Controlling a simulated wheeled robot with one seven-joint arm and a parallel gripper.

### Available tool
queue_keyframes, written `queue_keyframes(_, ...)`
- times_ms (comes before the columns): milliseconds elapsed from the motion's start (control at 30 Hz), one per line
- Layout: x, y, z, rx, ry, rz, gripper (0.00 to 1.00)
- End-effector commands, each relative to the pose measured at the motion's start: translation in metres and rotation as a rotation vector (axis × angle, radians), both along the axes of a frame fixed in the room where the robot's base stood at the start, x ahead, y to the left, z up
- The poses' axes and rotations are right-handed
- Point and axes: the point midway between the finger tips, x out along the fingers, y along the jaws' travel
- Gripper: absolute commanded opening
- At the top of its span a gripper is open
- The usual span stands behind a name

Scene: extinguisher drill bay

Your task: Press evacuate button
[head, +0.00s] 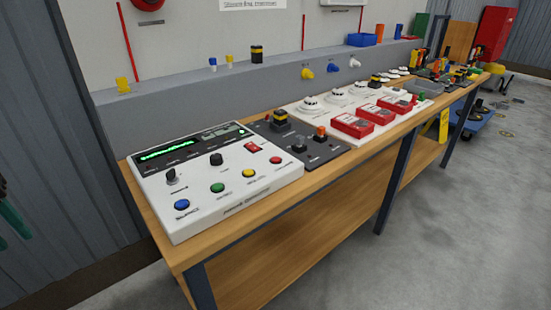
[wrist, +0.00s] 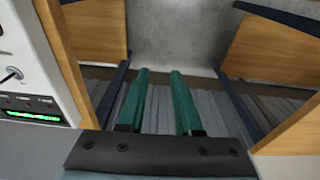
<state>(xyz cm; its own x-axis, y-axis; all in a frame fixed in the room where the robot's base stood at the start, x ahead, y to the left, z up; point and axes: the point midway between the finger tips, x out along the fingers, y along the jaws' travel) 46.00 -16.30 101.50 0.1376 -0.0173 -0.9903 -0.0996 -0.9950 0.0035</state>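A white control panel (head: 215,180) lies on the near end of the wooden bench. Along its front are a blue button (head: 181,204), a green button (head: 217,188), a yellow button (head: 249,173) and a red button (head: 275,160). The labels are too small to read surely, so I cannot tell which is the evacuate button. The panel's edge, a knob and the green display (wrist: 33,116) show at the left of the wrist view. My gripper (wrist: 160,73) has two green fingers apart, with nothing between them. A green part of it shows at the head view's left edge, apart from the panel.
A dark panel (head: 325,151) and a white board with red boxes (head: 352,124) stand farther along the bench. A grey ledge (head: 190,93) runs behind, with small coloured items on it. Bench legs stand in front.

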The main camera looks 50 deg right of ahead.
Motion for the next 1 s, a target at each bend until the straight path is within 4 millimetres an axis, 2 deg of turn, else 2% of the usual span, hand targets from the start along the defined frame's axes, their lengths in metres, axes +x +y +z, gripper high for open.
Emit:
queue_keyframes(33,0.0,0.0,0.0,0.0,0.0,0.0,0.26)
queue_keyframes(267,0.0,0.0,0.0,0.0,0.0,0.0,0.0)
queue_keyframes(1000,0.0,0.0,0.0,0.0,0.0,0.0,0.0)
